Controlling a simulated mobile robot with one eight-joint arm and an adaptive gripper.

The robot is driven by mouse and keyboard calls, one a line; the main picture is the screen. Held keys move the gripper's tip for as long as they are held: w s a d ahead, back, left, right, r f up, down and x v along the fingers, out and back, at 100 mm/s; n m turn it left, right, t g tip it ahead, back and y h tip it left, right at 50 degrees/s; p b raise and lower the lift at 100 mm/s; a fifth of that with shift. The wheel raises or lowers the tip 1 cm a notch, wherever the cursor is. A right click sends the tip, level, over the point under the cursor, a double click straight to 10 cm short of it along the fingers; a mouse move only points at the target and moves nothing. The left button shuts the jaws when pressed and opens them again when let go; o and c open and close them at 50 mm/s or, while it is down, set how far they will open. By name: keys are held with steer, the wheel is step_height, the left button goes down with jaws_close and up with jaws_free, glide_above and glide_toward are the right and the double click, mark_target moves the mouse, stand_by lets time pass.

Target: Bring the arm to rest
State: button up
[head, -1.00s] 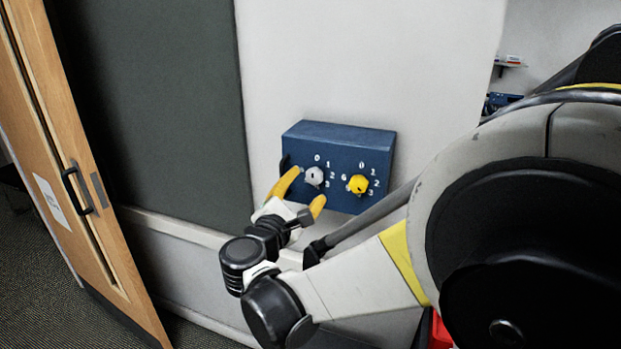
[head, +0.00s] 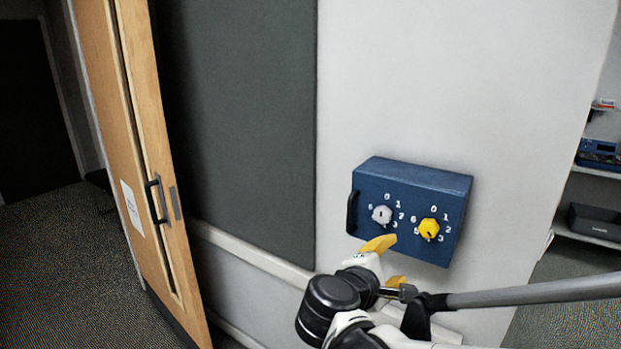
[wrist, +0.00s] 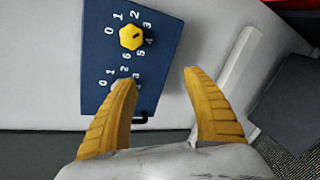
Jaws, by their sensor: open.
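My gripper (head: 388,262) has yellow fingers and a white body. It is open and empty, just below and in front of a blue box (head: 415,187) on the white wall. The box carries a grey knob (head: 381,215) on the left and a yellow knob (head: 428,229) on the right, each ringed by white numbers. In the wrist view both fingers (wrist: 160,95) are spread apart. The left finger overlaps the box and hides most of the grey knob, while the yellow knob (wrist: 131,37) shows clear of the fingers.
A wooden door (head: 135,130) with a black handle stands at the left, beside a dark grey panel (head: 245,120). A pale ledge (head: 250,255) runs along the wall below. Shelves with a blue device (head: 598,152) and a dark bin (head: 595,222) are at the right.

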steer(key=s+d+f+m+g+y, duration=0.2)
steer(key=s+f+m, duration=0.1)
steer(key=s+m, duration=0.15)
steer(key=s+d+f+m+g+y, duration=0.2)
steer(key=s+d+f+m, duration=0.15)
steer(key=s, duration=0.25)
steer(key=s+a+m+y, duration=0.4)
steer(key=s+m+y, duration=0.1)
steer(key=s+m, duration=0.2)
steer(key=shift+a+f+m, duration=0.3)
steer(key=shift+a+m, duration=0.1)
stand_by(0.5)
